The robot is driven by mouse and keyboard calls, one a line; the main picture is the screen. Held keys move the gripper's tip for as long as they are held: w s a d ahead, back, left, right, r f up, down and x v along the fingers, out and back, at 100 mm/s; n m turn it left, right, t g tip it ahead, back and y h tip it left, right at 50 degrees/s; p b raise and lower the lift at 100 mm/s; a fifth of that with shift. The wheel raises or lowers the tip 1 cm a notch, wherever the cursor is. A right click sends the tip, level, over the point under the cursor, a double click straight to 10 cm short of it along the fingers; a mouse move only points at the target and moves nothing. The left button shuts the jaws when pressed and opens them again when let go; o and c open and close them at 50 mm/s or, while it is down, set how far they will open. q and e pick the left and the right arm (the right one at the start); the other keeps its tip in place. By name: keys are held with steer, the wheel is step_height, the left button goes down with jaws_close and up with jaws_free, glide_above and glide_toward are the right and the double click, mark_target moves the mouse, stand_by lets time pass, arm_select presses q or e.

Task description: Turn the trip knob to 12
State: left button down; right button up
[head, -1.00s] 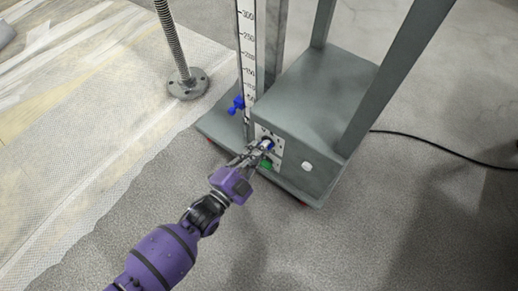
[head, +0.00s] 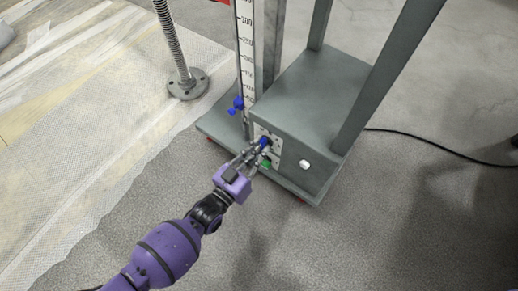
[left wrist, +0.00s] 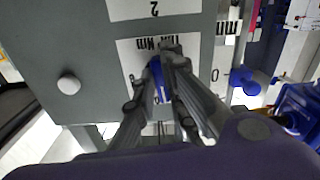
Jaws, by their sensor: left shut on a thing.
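The trip knob (head: 263,142) is a small blue knob on the front panel of a grey machine base (head: 310,105). My left gripper (head: 257,149) reaches it from the front and is shut on it. In the left wrist view the blue knob (left wrist: 157,80) sits between the two fingertips (left wrist: 163,72), against a white dial plate (left wrist: 128,58) with upside-down print. The fingers hide most of the dial, so the knob's setting cannot be read. My right gripper is not in view.
A vertical scale (head: 247,60) with a blue clamp (head: 237,104) rises left of the panel. A threaded screw (head: 172,45) stands further left. The floor in front is clear.

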arm_select(q)
steer(key=n, duration=0.4)
steer(key=shift+s, duration=0.1)
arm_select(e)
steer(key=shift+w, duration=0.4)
arm_select(q)
steer(key=shift+n, duration=0.3)
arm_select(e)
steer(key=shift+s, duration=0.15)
arm_select(q)
steer(key=shift+d, duration=0.1)
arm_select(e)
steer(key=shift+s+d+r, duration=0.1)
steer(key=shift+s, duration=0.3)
